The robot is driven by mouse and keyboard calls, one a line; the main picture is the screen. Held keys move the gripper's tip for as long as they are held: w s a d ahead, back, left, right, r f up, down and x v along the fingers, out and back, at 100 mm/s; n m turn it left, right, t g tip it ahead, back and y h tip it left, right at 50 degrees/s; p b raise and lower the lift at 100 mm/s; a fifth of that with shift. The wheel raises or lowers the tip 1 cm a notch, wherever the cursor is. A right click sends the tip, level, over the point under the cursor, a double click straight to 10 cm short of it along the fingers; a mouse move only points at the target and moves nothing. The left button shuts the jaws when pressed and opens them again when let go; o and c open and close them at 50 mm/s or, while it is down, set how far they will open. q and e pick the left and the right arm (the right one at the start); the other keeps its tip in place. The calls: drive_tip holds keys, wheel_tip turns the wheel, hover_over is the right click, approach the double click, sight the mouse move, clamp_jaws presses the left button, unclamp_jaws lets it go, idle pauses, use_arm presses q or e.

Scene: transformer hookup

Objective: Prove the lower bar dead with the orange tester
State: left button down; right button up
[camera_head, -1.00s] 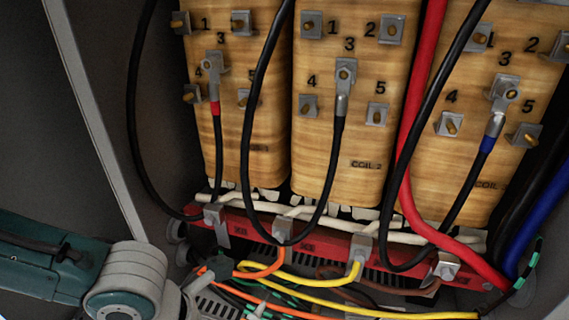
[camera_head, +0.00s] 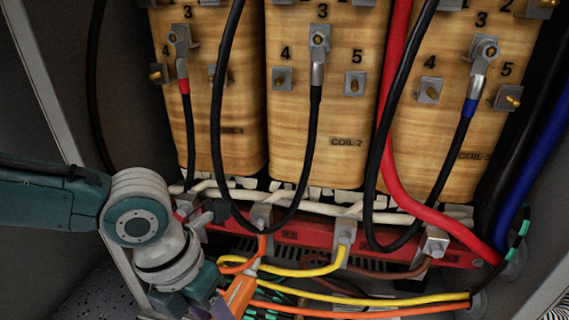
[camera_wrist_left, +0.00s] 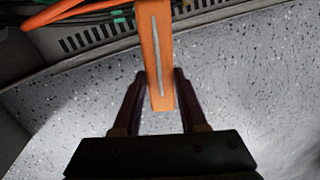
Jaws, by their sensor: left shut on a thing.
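The orange tester (camera_head: 240,293) is at the lower left in the head view, below the front of the coils. It also shows upright in the left wrist view (camera_wrist_left: 157,50). My left gripper (camera_wrist_left: 158,85) is shut on the tester's lower end, a finger on each side. The red lower bar (camera_head: 313,240) runs across the foot of the coils, with metal terminals (camera_head: 343,237) along it. The tester is below and in front of the bar's left part; its tip is hard to make out among the cables. My right gripper is out of view.
Black leads loop down in front of the wooden coils (camera_head: 317,120). A thick red cable (camera_head: 395,170) crosses the bar at the right. Yellow (camera_head: 300,269) and orange cables lie below the bar. Speckled floor (camera_wrist_left: 65,110) lies beneath the gripper.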

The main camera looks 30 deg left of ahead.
use_arm(q)
drive_tip(key=shift+w+a+b, duration=0.1)
drive_tip(key=shift+w+b, duration=0.35)
drive_tip(key=shift+w, duration=0.1)
idle(0.9)
idle(0.7)
